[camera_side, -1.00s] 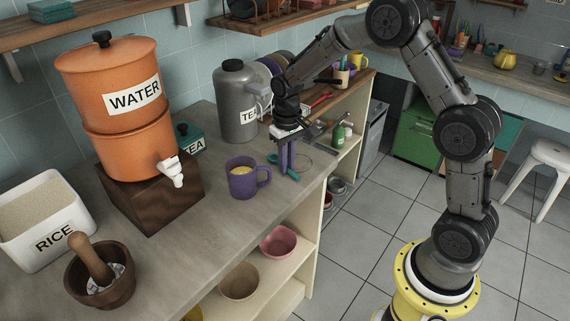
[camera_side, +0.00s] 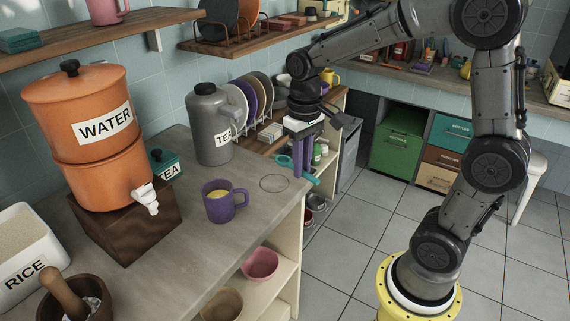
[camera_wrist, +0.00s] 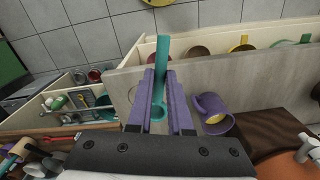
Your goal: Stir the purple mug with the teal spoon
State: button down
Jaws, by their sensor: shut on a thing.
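The purple mug (camera_side: 214,209) stands upright on the counter, with yellow contents showing inside. In the wrist view the mug (camera_wrist: 202,106) is to the right of my gripper. My gripper (camera_side: 303,172) has purple fingers and is shut on the teal spoon (camera_side: 311,178), near the counter's front edge, to the right of the mug and apart from it. In the wrist view the spoon (camera_wrist: 162,55) sticks out beyond my gripper (camera_wrist: 160,80), and its rounded end shows between the fingers.
A thin wire ring (camera_side: 274,183) lies on the counter between mug and gripper. Shelves with bowls (camera_side: 260,265) are below the counter edge.

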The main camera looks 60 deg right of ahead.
jog(key=shift+s+a+r, duration=0.1)
jog(key=shift+s+r, duration=0.25)
jog(key=shift+s, duration=0.35)
jog(key=shift+s+g+y, duration=0.15)
jog(key=shift+g+y, duration=0.15)
jog(key=shift+g, duration=0.1)
jog(key=shift+a+g, duration=0.25)
jog(key=shift+g, duration=0.05)
jog(key=w+a+r+m+y, duration=0.2)
jog(key=a+m+y, duration=0.1)
jog(key=a+m, duration=0.3)
jog(key=w+a+r+m+y, duration=0.1)
jog(key=w+a+m+y, duration=0.2)
jog(key=a, duration=0.4)
jog(key=w+d+r+m+t+y, duration=0.1)
jog(key=w+r+m+t+y, duration=0.4)
jog(key=w+m+t, duration=0.4)
jog(key=shift+n+y, duration=0.3)
jog(key=shift+y, duration=0.6)
jog(key=shift+w+d+f, duration=0.25)
jog(key=shift+d+f, duration=0.1)
jog(key=shift+f, duration=2.05)
jog(key=shift+w+d+f, duration=0.25)
jog(key=shift+d+f, duration=0.05)
jog(key=shift+f, duration=2.1)
jog(key=shift+w+d+f, duration=0.25)
jog(key=shift+d+f, duration=0.1)
jog(key=shift+f, duration=2.05)
